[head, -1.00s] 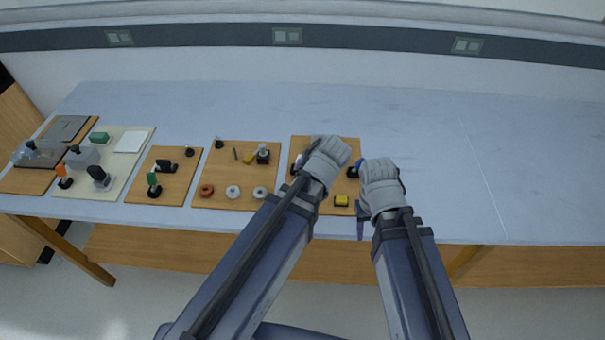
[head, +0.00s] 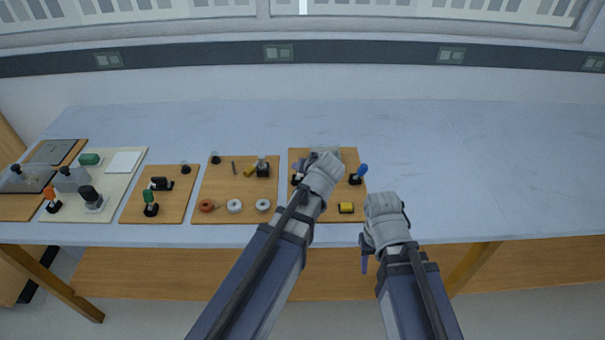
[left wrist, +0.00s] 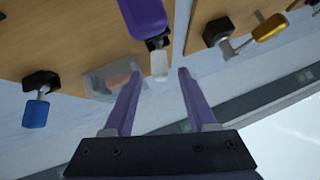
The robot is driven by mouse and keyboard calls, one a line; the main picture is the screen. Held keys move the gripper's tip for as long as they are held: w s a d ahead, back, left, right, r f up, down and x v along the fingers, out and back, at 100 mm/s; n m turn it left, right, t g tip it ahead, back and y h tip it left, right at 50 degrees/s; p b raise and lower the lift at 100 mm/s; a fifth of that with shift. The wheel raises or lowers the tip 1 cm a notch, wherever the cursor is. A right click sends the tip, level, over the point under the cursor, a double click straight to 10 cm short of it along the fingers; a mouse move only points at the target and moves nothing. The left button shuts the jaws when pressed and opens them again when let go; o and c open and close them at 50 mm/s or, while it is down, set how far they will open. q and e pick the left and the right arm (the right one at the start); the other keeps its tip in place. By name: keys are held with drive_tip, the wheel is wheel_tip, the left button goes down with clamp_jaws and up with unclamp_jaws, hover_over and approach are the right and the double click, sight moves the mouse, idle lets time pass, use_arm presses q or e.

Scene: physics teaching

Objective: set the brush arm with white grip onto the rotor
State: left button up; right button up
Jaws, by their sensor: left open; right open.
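The brush arm with white grip (left wrist: 158,65) shows in the left wrist view as a short white grip below a black block, beside a larger purple piece (left wrist: 145,18). My left gripper (left wrist: 160,73) is open, with its purple fingers on either side of the white grip; I cannot tell whether they touch it. In the head view my left gripper (head: 305,162) is over the rightmost wooden board (head: 330,213) and hides part of it. My right gripper (head: 366,245) is open and empty at the table's front edge. I cannot tell which piece is the rotor.
Another board (head: 212,190) with rings and small parts lies to the left. The table's right side is clear.

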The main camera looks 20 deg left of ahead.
use_arm(q)
drive_tip(key=b+x, duration=0.1)
drive_tip(key=x, duration=0.2)
drive_tip(key=shift+f, duration=0.1)
drive_tip(key=shift+c, duration=0.2)
clamp_jaws()
idle(0.3)
